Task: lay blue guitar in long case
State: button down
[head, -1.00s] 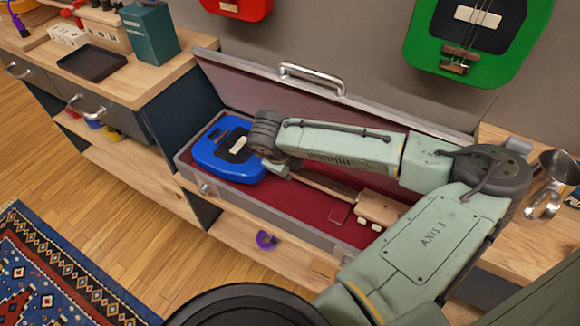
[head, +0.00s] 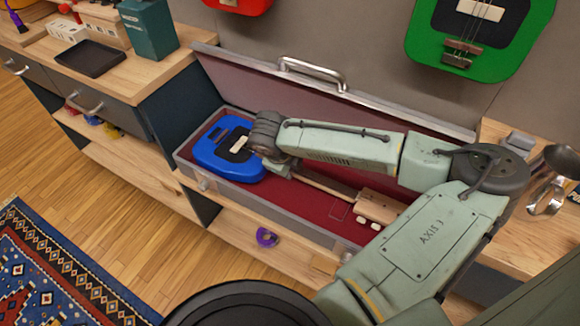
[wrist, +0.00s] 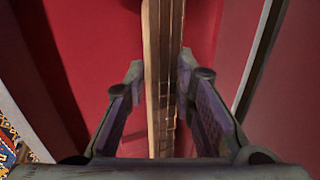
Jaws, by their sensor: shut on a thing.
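The blue guitar (head: 225,152) lies lengthwise within the open long case (head: 290,228). Its blue body is at the left end and its pale wooden headstock (head: 378,207) is toward the right end. The case has a grey rim and dark red lining, and its lid (head: 270,92) stands open at the back. My gripper (head: 283,168) is at the neck close to the body, mostly hidden by my wrist. In the wrist view my gripper (wrist: 160,78) has a finger on each side of the neck (wrist: 163,40). I cannot tell whether the guitar fully rests on the lining.
A green guitar (head: 470,40) and a red one (head: 240,4) hang on the wall behind. A metal mug (head: 560,165) stands on the right bench. A black tray (head: 90,58) and teal box (head: 150,25) are on the left bench. A purple item (head: 267,237) sits on the lower shelf.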

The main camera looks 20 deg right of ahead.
jog(key=shift+f+b, duration=0.65)
jog(key=shift+f, duration=0.55)
dwell(0.4)
jog(key=c, duration=1.6)
grip_release()
jog(key=o, duration=0.3)
jog(key=shift+s+f, duration=0.1)
jog(key=shift+f, duration=0.1)
jog(key=v, duration=1.2)
jog(key=shift+r, duration=0.2)
